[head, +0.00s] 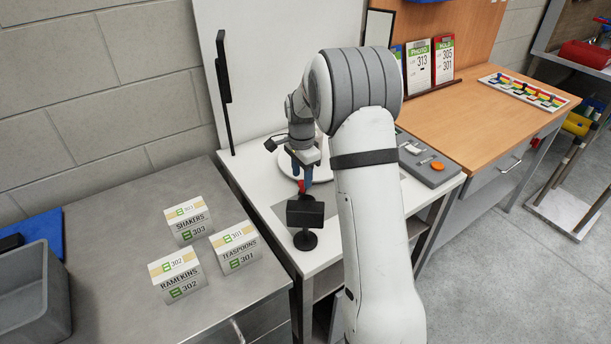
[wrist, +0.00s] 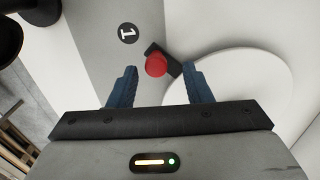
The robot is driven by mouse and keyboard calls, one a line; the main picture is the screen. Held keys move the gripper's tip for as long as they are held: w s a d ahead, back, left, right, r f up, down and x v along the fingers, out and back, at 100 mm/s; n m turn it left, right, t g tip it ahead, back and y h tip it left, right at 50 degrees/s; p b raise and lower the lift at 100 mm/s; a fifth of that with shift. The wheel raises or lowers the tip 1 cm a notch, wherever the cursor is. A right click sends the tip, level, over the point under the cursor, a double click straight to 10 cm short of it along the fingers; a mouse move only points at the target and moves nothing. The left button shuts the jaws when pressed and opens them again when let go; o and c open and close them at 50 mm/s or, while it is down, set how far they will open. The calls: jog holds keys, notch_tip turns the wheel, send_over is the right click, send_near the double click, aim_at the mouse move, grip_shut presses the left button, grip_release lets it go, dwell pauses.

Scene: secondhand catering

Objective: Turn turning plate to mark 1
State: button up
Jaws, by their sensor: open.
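The turning plate (wrist: 250,85) is a white disc on the white bench, at the right in the wrist view and partly behind my arm in the head view (head: 322,177). A red knob (wrist: 156,65) on a short black bar sits at the plate's edge. Mark 1 (wrist: 128,33) is a black disc with a white numeral on a grey strip, up and left of the knob. My gripper (wrist: 161,76) is open, its blue fingers on either side of the knob in the picture. I cannot tell whether they touch it. In the head view, my gripper (head: 303,170) points down over the plate's edge.
A black stand (head: 305,218) rises close in front of the plate. A grey panel (head: 430,163) with an orange knob lies right of my arm. A tall black post (head: 224,90) stands at the back left. Folded cards (head: 188,221) sit on the steel table at left.

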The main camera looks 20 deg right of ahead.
notch_tip(320, 180, up, 7)
jog(key=shift+f+b, duration=0.2)
jog(key=shift+b, duration=0.2)
jog(key=shift+s+r, duration=0.1)
jog(key=shift+r, duration=0.05)
jog(key=s+r+n, duration=0.2)
jog(key=s, duration=0.3)
jog(key=s+a+r+n+t, duration=0.1)
jog(key=s+r+n, duration=0.1)
jog(key=s, duration=0.3)
jog(key=s+a+r+n, duration=0.1)
jog(key=s+r+n, duration=0.1)
jog(key=s, duration=0.3)
jog(key=shift+r+n+t, duration=0.3)
jog(key=shift+r, duration=0.6)
jog(key=s+a+f+n+t, duration=0.1)
jog(key=s+n, duration=0.6)
jog(key=s, duration=1.1)
jog(key=shift+a+f+n, duration=0.2)
jog(key=shift+f+n, duration=0.2)
jog(key=shift+w, duration=0.1)
